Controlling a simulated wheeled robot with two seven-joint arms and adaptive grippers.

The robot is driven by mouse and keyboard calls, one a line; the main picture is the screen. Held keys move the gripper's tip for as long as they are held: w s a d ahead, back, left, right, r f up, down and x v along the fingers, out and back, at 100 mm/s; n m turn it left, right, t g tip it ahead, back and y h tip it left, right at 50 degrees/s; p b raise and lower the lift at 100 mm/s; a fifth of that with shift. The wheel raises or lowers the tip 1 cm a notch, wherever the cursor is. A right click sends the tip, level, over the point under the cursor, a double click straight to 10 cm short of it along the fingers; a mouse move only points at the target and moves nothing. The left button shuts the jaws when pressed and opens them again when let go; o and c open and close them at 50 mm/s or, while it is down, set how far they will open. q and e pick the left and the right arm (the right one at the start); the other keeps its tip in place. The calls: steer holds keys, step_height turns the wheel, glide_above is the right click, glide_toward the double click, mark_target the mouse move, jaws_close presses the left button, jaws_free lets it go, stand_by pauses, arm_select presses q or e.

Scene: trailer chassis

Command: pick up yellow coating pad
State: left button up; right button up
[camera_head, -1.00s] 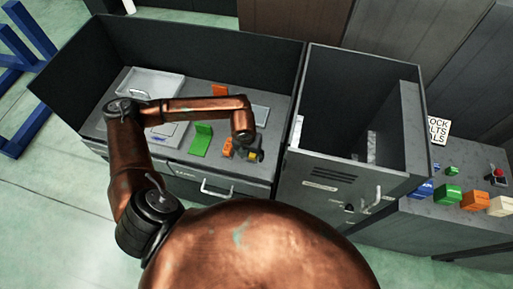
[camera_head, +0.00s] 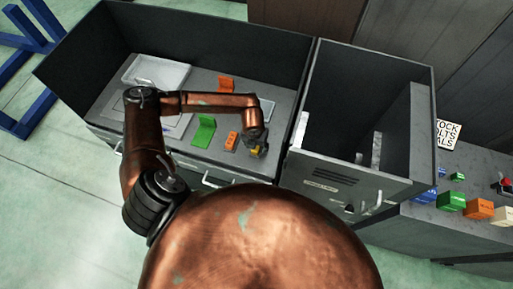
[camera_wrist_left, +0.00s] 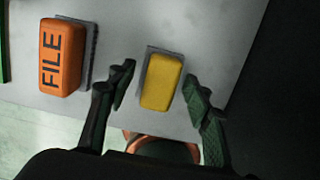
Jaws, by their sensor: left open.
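The yellow coating pad (camera_wrist_left: 162,82) is a rounded yellow block on a thin dark backing, on the grey bench top. In the left wrist view it lies between the two dark fingers of my left gripper (camera_wrist_left: 161,90), with a gap on each side. In the head view the left gripper (camera_head: 258,148) points down at the front right of the bench, and only a bit of the yellow pad (camera_head: 255,151) shows beside it. The left gripper is open and empty. My right gripper is not in view.
An orange block marked FILE (camera_wrist_left: 64,58) sits just left of the pad. A green bracket (camera_head: 204,131), an orange bracket (camera_head: 226,85) and a grey tray (camera_head: 158,76) are farther off. A dark cabinet (camera_head: 365,110) stands close on the right.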

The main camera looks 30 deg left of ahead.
arm_select(q)
steer(key=shift+c, duration=0.6)
steer(key=c, duration=1.1)
jaws_close()
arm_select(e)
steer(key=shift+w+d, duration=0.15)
arm_select(q)
steer(key=shift+r, duration=0.1)
